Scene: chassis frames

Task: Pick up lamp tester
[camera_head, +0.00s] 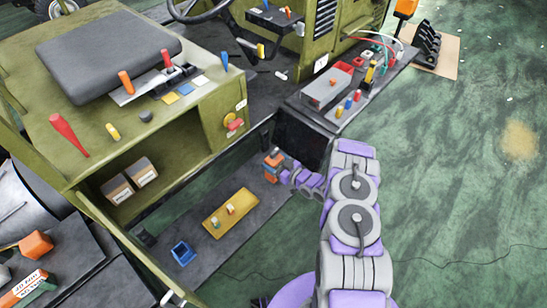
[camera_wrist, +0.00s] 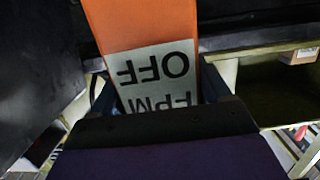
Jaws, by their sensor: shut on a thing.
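My gripper (camera_head: 276,171) is at the right end of the dark lower shelf of the green vehicle, in the head view. It is shut on an orange labelled block (camera_head: 272,160). In the wrist view the orange labelled block (camera_wrist: 145,22) stands between the fingers of my gripper (camera_wrist: 157,98), with a grey label reading upside down "OFF" and letters like "FPM". Its lower end is hidden by the gripper. No writing names it as a lamp tester, so I cannot confirm that it is one. I cannot tell whether it touches the shelf.
The lower shelf (camera_head: 214,257) holds a yellow tray (camera_head: 214,232) and a blue box (camera_head: 183,253). A dark upright panel (camera_head: 302,140) stands close behind my gripper. Two small cartons (camera_head: 143,172) sit in the green cabinet. Open green floor lies right.

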